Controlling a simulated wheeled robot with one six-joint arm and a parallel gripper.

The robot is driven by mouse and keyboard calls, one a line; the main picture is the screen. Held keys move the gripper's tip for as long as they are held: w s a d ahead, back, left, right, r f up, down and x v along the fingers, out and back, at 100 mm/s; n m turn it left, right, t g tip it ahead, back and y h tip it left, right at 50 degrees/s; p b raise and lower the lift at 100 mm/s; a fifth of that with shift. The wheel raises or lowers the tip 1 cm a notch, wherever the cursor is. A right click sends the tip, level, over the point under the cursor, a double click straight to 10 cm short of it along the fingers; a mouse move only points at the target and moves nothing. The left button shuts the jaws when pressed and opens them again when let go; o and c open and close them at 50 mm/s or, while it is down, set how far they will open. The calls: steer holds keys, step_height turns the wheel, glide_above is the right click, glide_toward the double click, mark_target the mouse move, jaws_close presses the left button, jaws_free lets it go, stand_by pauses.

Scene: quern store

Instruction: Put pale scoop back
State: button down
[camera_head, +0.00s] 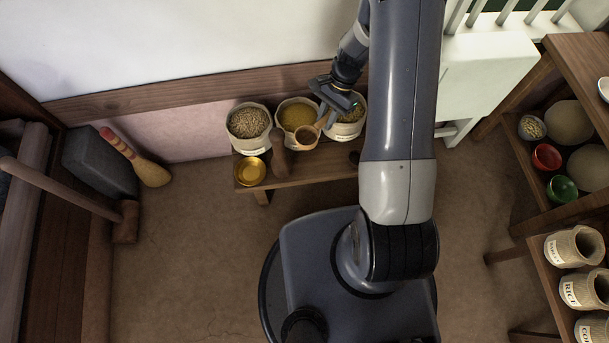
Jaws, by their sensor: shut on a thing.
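The pale scoop (307,136) is a light tan wooden scoop with a round bowl. It shows at the front edge of the middle sack (297,115), which holds yellowish grain. My gripper (326,110) is shut on its handle, above and between the middle and right sacks. I cannot tell whether the scoop's bowl touches the sack. A darker brown scoop (279,155) is in front of the middle sack. The right sack (345,129) holds greenish-yellow grain and is partly hidden by my gripper. The left sack (249,123) holds brown grain.
The sacks stand on a low wooden bench (318,170) with a brass bowl (251,171) at its left end. A dark small thing (354,158) lies partly behind my arm.

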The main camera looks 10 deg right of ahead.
mark_target(323, 166)
steer(key=f+m+t+b, duration=0.1)
steer(key=f+b, duration=0.3)
steer(key=f, duration=0.4)
steer(key=s+d+f+m+t+b, duration=0.1)
steer(key=f+m+b, duration=0.3)
steer(key=f, duration=0.3)
steer(key=s+f+m+y+b, duration=0.1)
steer(key=f+m+b, duration=0.1)
steer(key=f+b, duration=0.4)
steer(key=shift+d+f+t, duration=0.15)
steer(key=shift+f+t, duration=0.05)
steer(key=shift+f, duration=0.5)
steer(key=shift+d+f+t, duration=0.1)
steer(key=shift+f+t, duration=0.1)
steer(key=shift+f, duration=0.45)
steer(key=shift+f+b, duration=0.25)
steer(key=shift+b, duration=0.05)
steer(key=c, duration=1.3)
jaws_free()
steer(key=shift+r, duration=0.1)
steer(key=p+v, duration=0.5)
steer(key=v, duration=0.7)
steer(key=shift+r, duration=0.2)
